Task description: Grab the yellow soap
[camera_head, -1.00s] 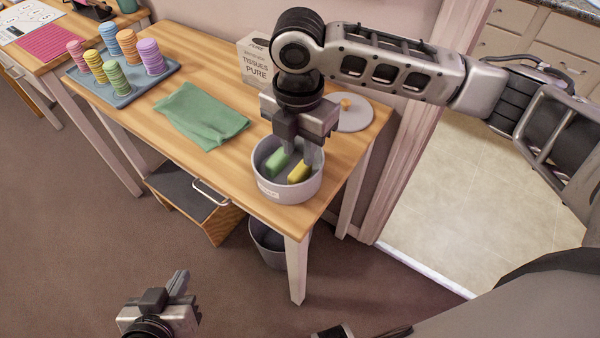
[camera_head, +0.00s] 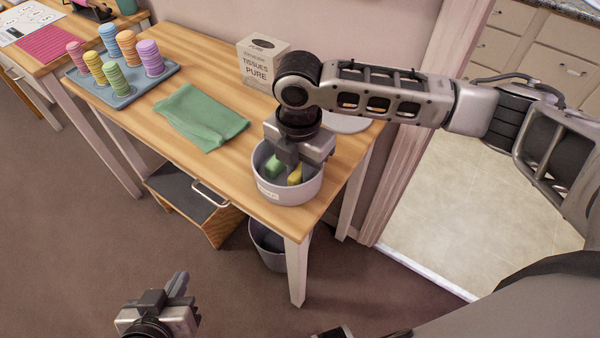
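The yellow soap (camera_head: 295,176) lies in the right part of a round grey bowl (camera_head: 290,197) on the wooden table, partly hidden by my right gripper. A green soap (camera_head: 274,166) lies beside it to the left. My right gripper (camera_head: 298,166) points down into the bowl, its fingers apart on either side of the yellow soap. The fingertips are partly hidden, and I see no clear grip on the soap. My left gripper (camera_head: 177,284) is low over the floor at the bottom left, away from the table; its finger gap is unclear.
A tissue box (camera_head: 258,66) and a grey lid (camera_head: 346,123) are behind the bowl. A green cloth (camera_head: 203,117) lies to the left, with a blue tray (camera_head: 124,95) of colourful stacks beyond. A bin (camera_head: 267,248) stands under the table.

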